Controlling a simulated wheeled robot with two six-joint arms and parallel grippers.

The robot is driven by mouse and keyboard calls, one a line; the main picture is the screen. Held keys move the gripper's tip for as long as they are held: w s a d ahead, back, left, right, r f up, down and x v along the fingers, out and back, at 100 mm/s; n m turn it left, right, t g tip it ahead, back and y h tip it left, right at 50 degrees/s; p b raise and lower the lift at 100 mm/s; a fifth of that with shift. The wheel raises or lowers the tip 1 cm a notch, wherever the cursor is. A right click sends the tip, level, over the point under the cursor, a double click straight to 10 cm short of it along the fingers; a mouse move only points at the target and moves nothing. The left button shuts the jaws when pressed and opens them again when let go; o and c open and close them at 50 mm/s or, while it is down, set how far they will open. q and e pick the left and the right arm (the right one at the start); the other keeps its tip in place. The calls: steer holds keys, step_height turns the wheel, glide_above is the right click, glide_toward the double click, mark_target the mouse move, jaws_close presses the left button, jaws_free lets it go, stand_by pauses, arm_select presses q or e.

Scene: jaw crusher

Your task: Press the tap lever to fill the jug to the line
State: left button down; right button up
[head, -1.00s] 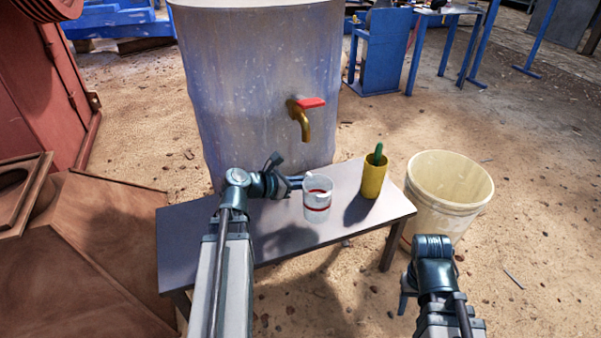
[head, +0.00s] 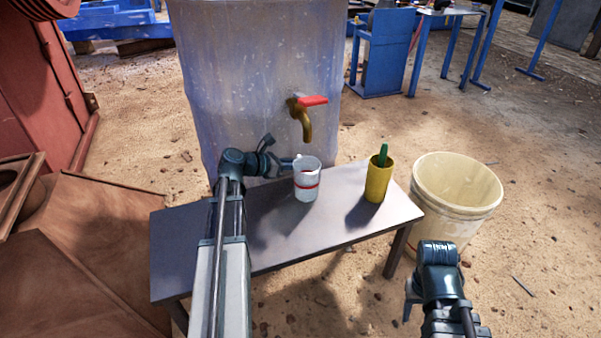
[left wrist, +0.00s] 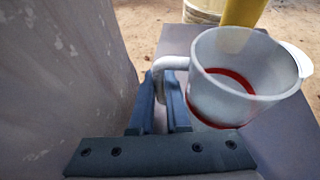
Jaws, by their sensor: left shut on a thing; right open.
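The jug (head: 307,189) is a whitish, see-through cup with a red line around it; it also shows in the left wrist view (left wrist: 240,75). My left gripper (head: 292,164) is shut on its handle, seen between the fingers in the left wrist view (left wrist: 165,105). The jug is upright, below the brass tap (head: 306,128) in the head view; I cannot tell if it touches the bench. The red tap lever (head: 313,100) points right above the spout. No water stream shows. My right gripper (head: 410,300) is open and empty, low at right, away from the lever.
The grey bench (head: 270,235) stands before the large blue-grey barrel (head: 250,70). A cream bucket (head: 450,215) stands on the ground beyond the bench's right end.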

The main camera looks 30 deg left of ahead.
arm_select(q)
steer(key=shift+f+b, duration=0.3)
steer(key=shift+f, duration=0.5)
arm_select(e)
steer(key=shift+w+d+f, duration=0.1)
steer(key=shift+d+f, duration=0.05)
steer(key=shift+f, duration=0.65)
arm_select(q)
steer(key=shift+f, duration=0.2)
steer(key=c, duration=0.9)
jaws_free()
steer(key=shift+r, duration=0.1)
arm_select(e)
steer(key=shift+f, duration=0.15)
